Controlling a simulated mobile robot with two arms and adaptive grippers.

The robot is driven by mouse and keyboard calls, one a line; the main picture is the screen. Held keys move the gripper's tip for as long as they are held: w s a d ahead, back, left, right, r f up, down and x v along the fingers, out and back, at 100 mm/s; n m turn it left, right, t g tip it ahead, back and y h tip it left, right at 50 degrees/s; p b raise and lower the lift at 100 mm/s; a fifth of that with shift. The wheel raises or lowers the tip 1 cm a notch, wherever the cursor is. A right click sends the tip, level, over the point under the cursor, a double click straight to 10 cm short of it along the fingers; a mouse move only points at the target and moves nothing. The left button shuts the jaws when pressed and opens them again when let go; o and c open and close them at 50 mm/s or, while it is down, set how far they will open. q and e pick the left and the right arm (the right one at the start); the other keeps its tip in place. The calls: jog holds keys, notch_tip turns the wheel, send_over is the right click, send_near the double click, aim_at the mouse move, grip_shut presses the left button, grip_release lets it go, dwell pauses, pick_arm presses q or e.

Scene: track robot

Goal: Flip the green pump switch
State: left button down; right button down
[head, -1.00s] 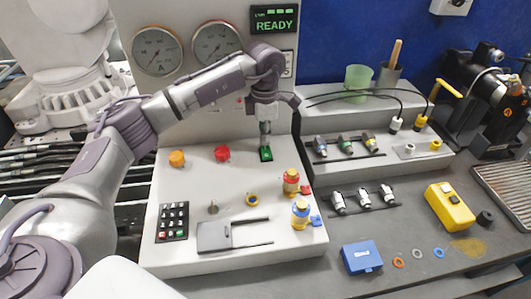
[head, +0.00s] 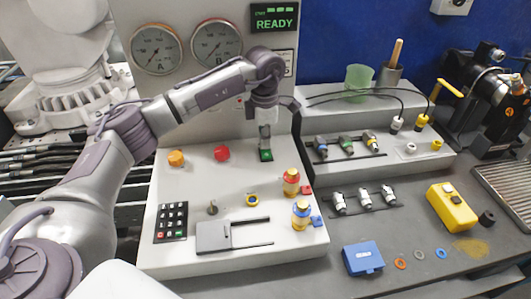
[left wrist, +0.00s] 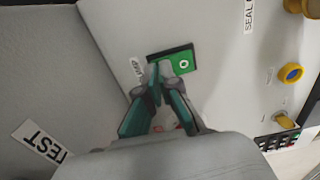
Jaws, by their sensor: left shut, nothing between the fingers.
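The green pump switch (head: 266,155) is a small green rocker in a dark frame at the back of the sloped panel. It also shows in the left wrist view (left wrist: 184,64), with a white ring mark on its right part and a label beside it. My left gripper (head: 265,146) points down right at the switch, its fingers shut and empty. In the left wrist view its fingertips (left wrist: 160,70) overlap the left part of the switch and hide it. I cannot tell whether they touch it. My right gripper is not in view.
An orange knob (head: 176,158) and a red button (head: 222,153) stand left of the switch. A keypad (head: 172,222) and a grey slide plate (head: 214,236) lie nearer the front. A READY display (head: 275,18) hangs behind.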

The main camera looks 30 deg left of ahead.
pick_arm(q)
jog(key=shift+f, duration=0.2)
jog(key=shift+r, duration=0.1)
jog(key=shift+r+p, duration=2.3)
jog(key=shift+r, duration=1.2)
